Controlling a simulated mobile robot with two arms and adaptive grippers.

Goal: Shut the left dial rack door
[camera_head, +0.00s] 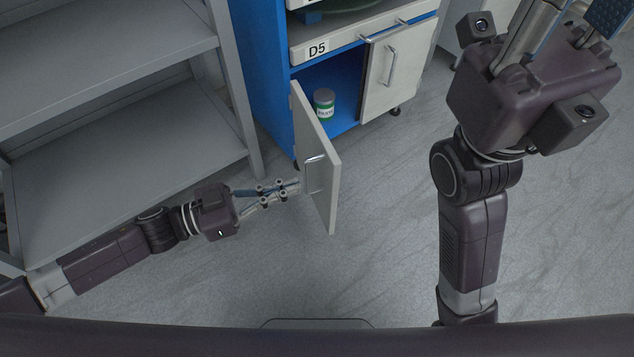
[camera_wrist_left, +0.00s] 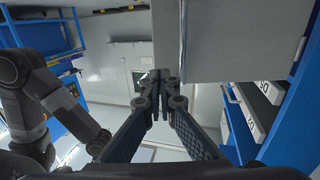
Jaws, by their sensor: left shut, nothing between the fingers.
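The left rack door (camera_head: 321,165) stands wide open, swung out from the left side of the blue rack (camera_head: 262,62). Its bar handle (camera_head: 315,158) is on the face towards my left gripper. My left gripper (camera_head: 299,187) is shut and empty, its tips close to that face, just below the handle; I cannot tell whether they touch. The shut fingertips also show in the left wrist view (camera_wrist_left: 160,90), close to a pale panel. My right gripper (camera_head: 570,25) is raised at the upper right; its fingertips are cut off by the frame.
A green and white can (camera_head: 324,103) stands inside the open compartment. The right door (camera_head: 395,70) is shut, below a drawer front labelled D5 (camera_head: 318,48). A grey shelf unit (camera_head: 120,120) stands on the left, near my left arm. The floor (camera_head: 385,220) right of the open door is clear.

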